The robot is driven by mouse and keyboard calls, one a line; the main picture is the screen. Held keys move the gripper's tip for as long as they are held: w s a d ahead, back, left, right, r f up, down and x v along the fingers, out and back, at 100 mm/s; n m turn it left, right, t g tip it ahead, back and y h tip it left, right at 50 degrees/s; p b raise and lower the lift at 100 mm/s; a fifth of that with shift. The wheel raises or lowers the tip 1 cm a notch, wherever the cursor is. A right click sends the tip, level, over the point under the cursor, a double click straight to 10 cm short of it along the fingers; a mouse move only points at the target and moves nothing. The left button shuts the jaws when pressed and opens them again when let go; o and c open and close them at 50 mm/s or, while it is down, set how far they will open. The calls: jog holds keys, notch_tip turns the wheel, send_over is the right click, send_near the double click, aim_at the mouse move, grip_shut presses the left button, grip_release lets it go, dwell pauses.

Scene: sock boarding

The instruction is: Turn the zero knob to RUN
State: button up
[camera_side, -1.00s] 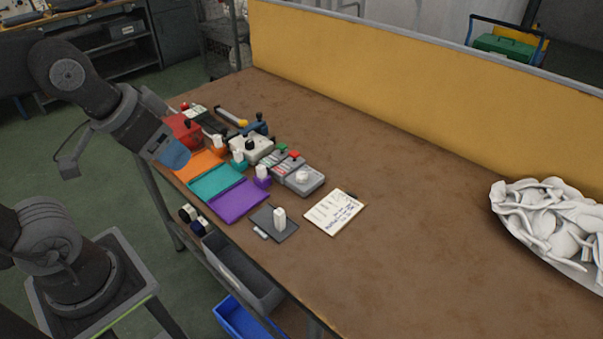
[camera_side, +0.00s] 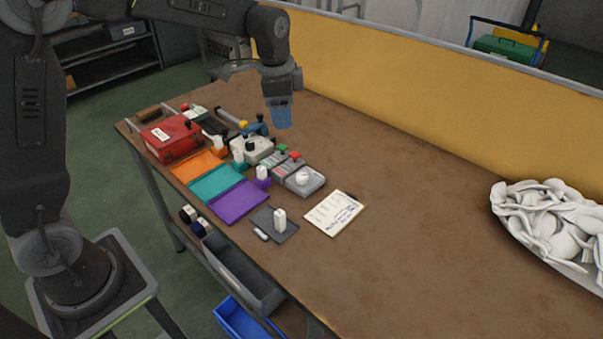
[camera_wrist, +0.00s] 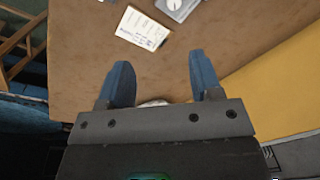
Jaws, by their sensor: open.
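A grey box (camera_side: 310,188) with a round white knob (camera_side: 303,177) sits near the middle of the cluster on the table. A white box (camera_side: 262,153) with a black knob (camera_side: 250,146) stands to its left. Lettering on both is too small to read, so I cannot tell which is the zero knob or where it points. My gripper (camera_side: 281,113) is above the table, behind and above these boxes, apart from them. In the wrist view my gripper (camera_wrist: 160,78) is open with nothing between its blue fingers. Part of a grey box (camera_wrist: 178,8) shows at the top edge there.
A note card (camera_side: 334,212) lies right of the boxes. Orange, teal and purple mats (camera_side: 238,201), a dark pad (camera_side: 274,223) and a red box (camera_side: 171,138) are near the front edge. A white heap (camera_side: 550,225) lies far right. The table between is clear.

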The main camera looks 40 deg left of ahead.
aim_at(301, 175)
jog(key=w+f+m, duration=0.1)
jog(key=w+f, duration=0.1)
jog(key=f, duration=0.5)
jog(key=w+f+m+g, duration=0.1)
jog(key=w+f, duration=0.1)
jog(key=f, duration=0.5)
jog(key=w+f, duration=0.2)
jog(key=f, duration=0.6)
jog(key=shift+w+a+m, duration=0.15)
jog(key=shift+a+m, duration=0.1)
jog(key=shift+m, duration=0.15)
jog(key=c, duration=0.9)
